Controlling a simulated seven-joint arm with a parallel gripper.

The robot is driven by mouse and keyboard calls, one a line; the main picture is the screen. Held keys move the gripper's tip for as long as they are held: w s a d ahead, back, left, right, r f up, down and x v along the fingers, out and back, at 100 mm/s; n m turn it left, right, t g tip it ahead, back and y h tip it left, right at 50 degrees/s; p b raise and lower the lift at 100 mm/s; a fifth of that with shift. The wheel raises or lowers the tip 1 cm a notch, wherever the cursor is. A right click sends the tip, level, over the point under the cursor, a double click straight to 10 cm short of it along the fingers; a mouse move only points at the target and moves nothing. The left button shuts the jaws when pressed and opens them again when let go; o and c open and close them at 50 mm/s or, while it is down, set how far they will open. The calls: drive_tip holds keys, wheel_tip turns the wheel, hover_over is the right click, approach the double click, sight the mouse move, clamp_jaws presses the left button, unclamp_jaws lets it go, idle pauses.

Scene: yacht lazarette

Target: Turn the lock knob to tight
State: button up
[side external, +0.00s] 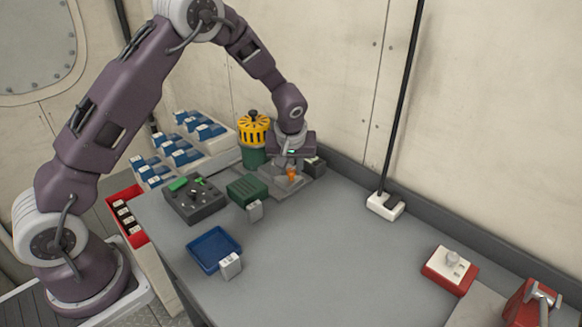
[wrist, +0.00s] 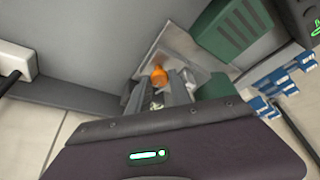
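A small orange knob (side external: 293,175) stands on a grey metal plate (side external: 284,192) at the back of the bench; I take it for the lock knob. It also shows in the wrist view (wrist: 159,74), at the far end of my fingers. My gripper (side external: 289,170) points down right at the knob, with its fingertips (wrist: 160,84) apart and close around or just above it. I cannot tell whether the fingers press on it. The fingers and gripper body hide part of the knob, and no tight mark can be read.
A dark green ribbed box (side external: 247,189) stands close left of the plate. A green jar with a yellow slotted top (side external: 254,135) is behind. A dark control box (side external: 193,200) and blue tray (side external: 213,248) are nearer. A red box with a pale knob (side external: 450,270) stands far right. The middle bench is clear.

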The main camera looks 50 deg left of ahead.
clamp_jaws()
drive_tip(key=shift+m, duration=0.3)
drive_tip(key=m+h, duration=0.1)
drive_tip(key=m, duration=0.1)
drive_tip(key=shift+s+a+m+t, duration=0.1)
drive_tip(key=shift+a+m+t, duration=0.05)
drive_tip(key=shift+m+t, duration=0.2)
drive_tip(key=m+h, duration=0.1)
drive_tip(key=m, duration=0.1)
drive_tip(key=m+h, duration=0.1)
drive_tip(key=m, duration=0.2)
drive_tip(key=shift+a+m+t, duration=0.2)
drive_tip(key=shift+m+t, duration=0.05)
drive_tip(key=m+h, duration=0.1)
drive_tip(key=m, duration=0.3)
drive_tip(key=shift+a+h, duration=0.15)
drive_tip(key=shift+h, duration=0.25)
drive_tip(key=m, duration=0.2)
drive_tip(key=m+g+h, duration=0.1)
drive_tip(key=m, duration=0.2)
drive_tip(key=shift+a+h, duration=0.15)
drive_tip(key=shift+h, duration=0.15)
drive_tip(key=shift+f, duration=0.1)
